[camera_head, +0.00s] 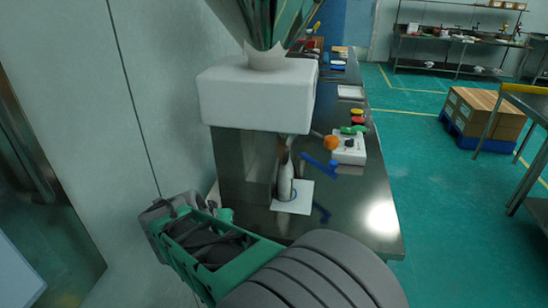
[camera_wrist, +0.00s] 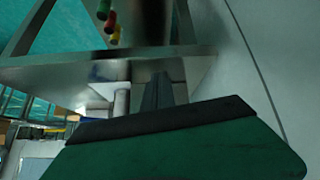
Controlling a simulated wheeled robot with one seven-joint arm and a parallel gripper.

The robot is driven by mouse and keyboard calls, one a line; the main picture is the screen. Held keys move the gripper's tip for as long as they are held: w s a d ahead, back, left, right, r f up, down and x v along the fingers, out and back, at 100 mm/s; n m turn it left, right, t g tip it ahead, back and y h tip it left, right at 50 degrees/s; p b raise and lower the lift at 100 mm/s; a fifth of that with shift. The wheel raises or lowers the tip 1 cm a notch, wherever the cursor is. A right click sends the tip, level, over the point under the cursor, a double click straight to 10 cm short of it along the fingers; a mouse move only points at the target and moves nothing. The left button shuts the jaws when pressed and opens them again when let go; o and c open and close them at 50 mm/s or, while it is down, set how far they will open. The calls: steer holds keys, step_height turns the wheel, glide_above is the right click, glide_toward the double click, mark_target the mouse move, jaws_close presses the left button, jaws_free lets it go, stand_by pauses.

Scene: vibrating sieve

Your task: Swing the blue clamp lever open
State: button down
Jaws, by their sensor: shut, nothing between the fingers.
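The blue clamp lever (camera_head: 322,166) shows in the head view, sticking out to the right of the machine, above the dark table. An orange knob (camera_head: 331,142) is close above it. The machine has a white block top (camera_head: 258,95) on a grey metal column (camera_head: 243,165). In the wrist view, my gripper's dark narrow fingers (camera_wrist: 158,92) look shut with nothing between them. In the head view my green and grey arm reaches up to the left of the machine, apart from the lever; the fingertips are not clear there. I cannot make out the lever in the wrist view.
A white control box (camera_head: 348,153) with coloured buttons stands right of the lever on the dark table (camera_head: 352,205). A white bottle-like part (camera_head: 285,182) stands on a white plate (camera_head: 293,203). A wall is close on the left. The green floor on the right has open room.

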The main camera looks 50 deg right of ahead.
mark_target(331, 166)
steer(key=d+m+h, duration=0.1)
steer(key=d, duration=0.2)
steer(key=s+d+f+m+g+h+b, duration=0.1)
steer(key=d, duration=0.3)
steer(key=s+d+f+m+h, duration=0.1)
steer(key=d+m+h, duration=0.1)
steer(key=d, duration=0.1)
steer(key=shift+s+d+g+b, duration=0.25)
steer(key=shift+d+g+b, duration=0.05)
steer(key=shift+d+b, duration=0.05)
steer(key=s+d+r+m+g+h+b, duration=0.2)
steer(key=s+d+r+m+g+h, duration=0.2)
steer(key=d, duration=0.6)
steer(key=s+r+m+h, duration=0.1)
steer(key=s+r+h, duration=0.1)
steer(key=s, duration=0.1)
steer(key=shift+s+h, duration=0.25)
steer(key=shift+h, duration=0.05)
steer(key=d, duration=0.4)
steer(key=s+d+p, duration=0.1)
steer(key=d, duration=0.4)
steer(key=d+f+p, duration=0.1)
steer(key=d, duration=0.4)
steer(key=shift+s, duration=0.3)
steer(key=shift+a, duration=0.1)
